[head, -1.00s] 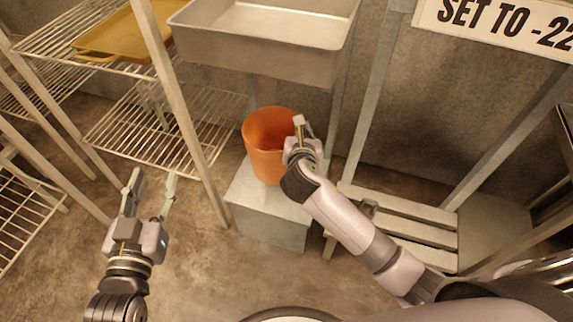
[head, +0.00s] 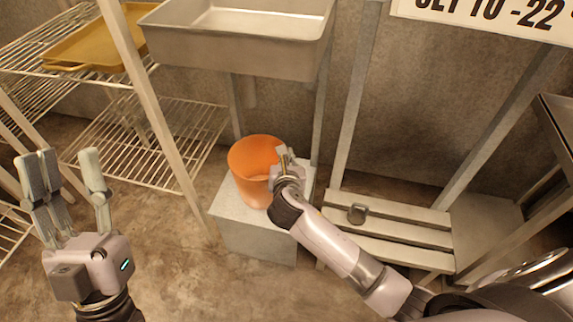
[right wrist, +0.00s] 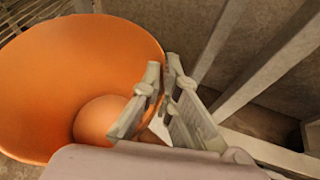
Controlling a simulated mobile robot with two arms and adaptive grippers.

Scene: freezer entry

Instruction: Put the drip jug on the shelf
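The drip jug (head: 250,168) is an orange, open-topped vessel, upright on a grey block (head: 240,228) below the metal sink. My right gripper (head: 284,156) is at the right side of its rim. In the right wrist view the jug (right wrist: 60,75) fills the left side, and my right gripper's fingers (right wrist: 166,75) sit close together with the jug's wall between them; the lower contact is hidden. My left gripper (head: 66,158) is open and empty, fingers up, at the far left. Wire shelves stand at the left, an upper one (head: 22,58) and a lower one (head: 150,140).
A yellow tray (head: 100,42) lies on the upper wire shelf. The metal sink (head: 235,52) overhangs behind the jug. A pale shelf post (head: 150,100) stands between the jug and the shelves.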

